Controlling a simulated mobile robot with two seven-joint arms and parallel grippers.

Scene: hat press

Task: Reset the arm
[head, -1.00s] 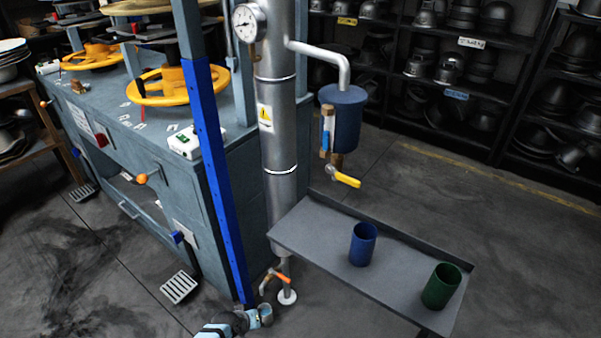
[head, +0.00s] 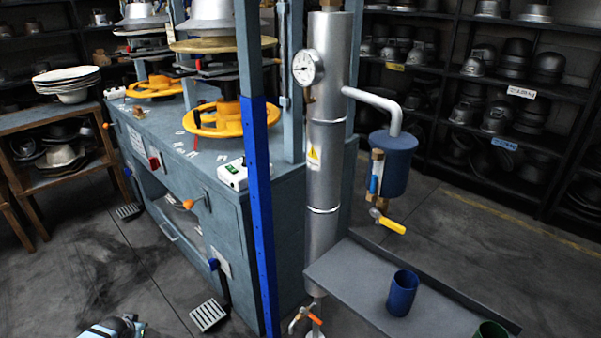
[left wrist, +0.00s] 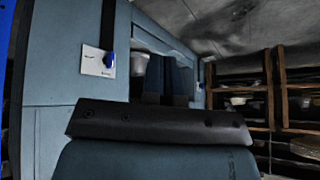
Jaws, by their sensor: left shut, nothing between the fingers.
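A part of my left arm (head: 115,328) shows at the bottom left edge of the head view, over the floor in front of the press. The left gripper itself cannot be made out there. In the left wrist view my left gripper (left wrist: 168,60) has its two dark fingers together and empty. Beyond them is a blue-grey cabinet (left wrist: 60,75) with a blue switch on a pale plate (left wrist: 98,61). My right gripper is in neither view.
The hat press bench (head: 230,205) and a blue post (head: 262,215) stand near the middle. A tray table (head: 345,270) with a blue cup (head: 402,293) and a green cup (head: 490,331) is at the lower right. Floor (head: 95,255) is clear at left.

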